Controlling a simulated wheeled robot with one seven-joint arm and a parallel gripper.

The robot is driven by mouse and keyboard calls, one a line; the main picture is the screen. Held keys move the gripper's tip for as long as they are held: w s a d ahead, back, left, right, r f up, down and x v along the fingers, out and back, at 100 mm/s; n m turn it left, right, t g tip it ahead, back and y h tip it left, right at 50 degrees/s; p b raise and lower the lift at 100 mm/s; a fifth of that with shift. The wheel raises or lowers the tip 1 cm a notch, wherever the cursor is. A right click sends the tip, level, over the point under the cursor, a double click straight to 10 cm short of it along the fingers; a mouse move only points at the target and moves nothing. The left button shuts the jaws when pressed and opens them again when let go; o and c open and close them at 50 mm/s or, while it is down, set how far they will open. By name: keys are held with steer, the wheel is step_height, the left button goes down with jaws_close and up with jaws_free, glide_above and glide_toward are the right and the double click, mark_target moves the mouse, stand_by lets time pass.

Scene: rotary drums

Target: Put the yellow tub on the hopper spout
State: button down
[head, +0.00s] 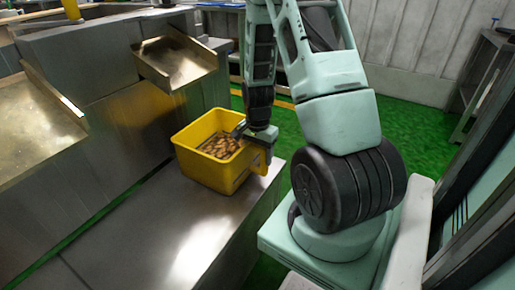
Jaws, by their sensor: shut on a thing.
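The yellow tub (205,173) is upright at the far right end of the metal bench, with several brown pieces inside it. My gripper (245,135) is shut on the tub's right wall, with one finger inside the tub. I cannot tell whether the tub's base touches the bench or is slightly above it. The hopper spout (176,62) is probably the open, sloping metal chute behind and above the tub, jutting from the steel housing. Nothing stands on it.
The metal bench (135,232) is bare in front of the tub. A wider metal chute (38,128) juts out at the left. Steel housing (118,135) rises behind the bench. Green floor (400,120) lies right of my arm, with a grey stand (482,85) at the far right.

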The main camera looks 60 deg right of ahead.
steer(key=shift+w+f, duration=0.1)
steer(key=shift+f, duration=0.15)
steer(key=shift+c, duration=1.6)
jaws_free()
step_height(320, 180, up, 12)
steer(key=p, duration=0.3)
steer(key=shift+r+p, duration=0.15)
steer(key=shift+p, duration=0.15)
